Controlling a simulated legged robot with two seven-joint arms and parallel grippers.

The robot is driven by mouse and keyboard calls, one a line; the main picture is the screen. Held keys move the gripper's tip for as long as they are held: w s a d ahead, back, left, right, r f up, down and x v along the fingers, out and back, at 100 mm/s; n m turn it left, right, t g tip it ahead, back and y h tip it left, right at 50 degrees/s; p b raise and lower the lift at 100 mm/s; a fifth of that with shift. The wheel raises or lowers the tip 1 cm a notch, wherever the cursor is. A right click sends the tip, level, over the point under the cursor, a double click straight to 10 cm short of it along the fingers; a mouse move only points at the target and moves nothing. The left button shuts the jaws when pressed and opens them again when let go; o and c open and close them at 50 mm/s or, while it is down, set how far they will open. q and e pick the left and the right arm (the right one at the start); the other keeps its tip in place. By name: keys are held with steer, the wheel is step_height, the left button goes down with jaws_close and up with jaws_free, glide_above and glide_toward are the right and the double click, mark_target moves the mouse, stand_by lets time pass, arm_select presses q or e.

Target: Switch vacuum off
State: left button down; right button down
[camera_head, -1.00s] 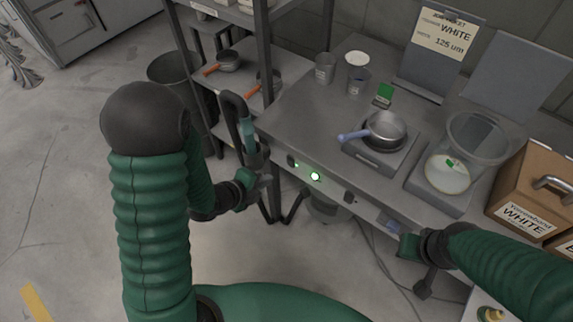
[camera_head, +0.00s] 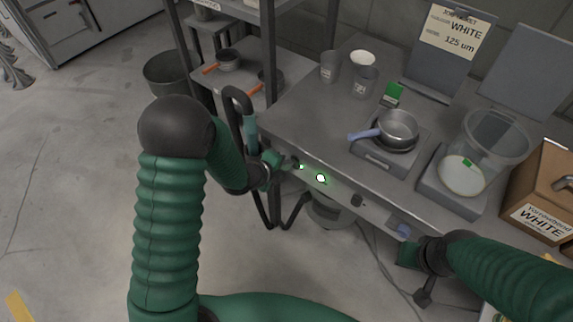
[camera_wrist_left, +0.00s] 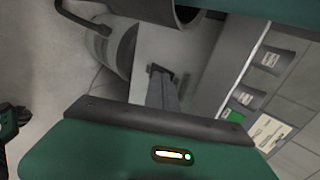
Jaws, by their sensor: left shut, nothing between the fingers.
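The front panel of the grey bench (camera_head: 340,188) carries a glowing white-green round light (camera_head: 320,178) and a smaller green light (camera_head: 301,167) to its left. My left gripper (camera_head: 289,163) is shut and empty at the left end of this panel, close beside the small green light. It hides part of the panel there, and I cannot tell whether it touches a switch. In the left wrist view its narrow grey fingers (camera_wrist_left: 162,90) are together. My right gripper (camera_head: 408,256) is low in front of the bench, and its fingers are unclear.
A black hose (camera_head: 236,98) stands upright left of the bench. A grey drum (camera_head: 325,212) is under it. A pan (camera_head: 398,128), a glass vessel (camera_head: 490,140), cups (camera_head: 362,80) and a brown box (camera_head: 545,195) occupy the bench top. Open floor lies left.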

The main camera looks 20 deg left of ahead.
arm_select(q)
steer(key=shift+w+d+r+p, duration=0.25)
steer(key=shift+w+r+p, duration=0.15)
steer(key=shift+r, duration=0.65)
steer(key=shift+s+d, duration=0.1)
steer(key=shift+f, duration=0.1)
